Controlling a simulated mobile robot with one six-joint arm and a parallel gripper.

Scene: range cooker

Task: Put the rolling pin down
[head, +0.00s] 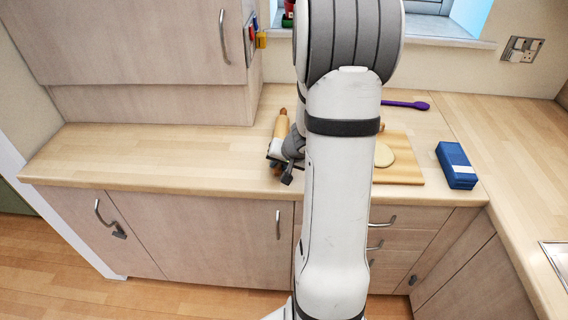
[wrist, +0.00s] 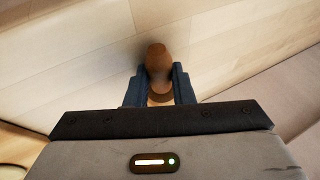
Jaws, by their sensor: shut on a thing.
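The wooden rolling pin (head: 281,124) shows in the head view over the worktop, left of my arm, its far handle pointing to the back. My gripper (head: 283,165) is at its near end, partly hidden by my wrist. In the wrist view the brown handle (wrist: 157,62) sits between the two dark fingers of my gripper (wrist: 159,85), which are shut on it. Pale worktop boards lie below the handle with a soft shadow by it. I cannot tell whether the pin touches the worktop (head: 180,150).
Right of my arm lie a wooden board (head: 408,165) with a round of dough (head: 384,155), a purple spoon (head: 405,105) and a blue box (head: 456,165). A wall cupboard (head: 150,45) overhangs the back left. The worktop left of the pin is clear.

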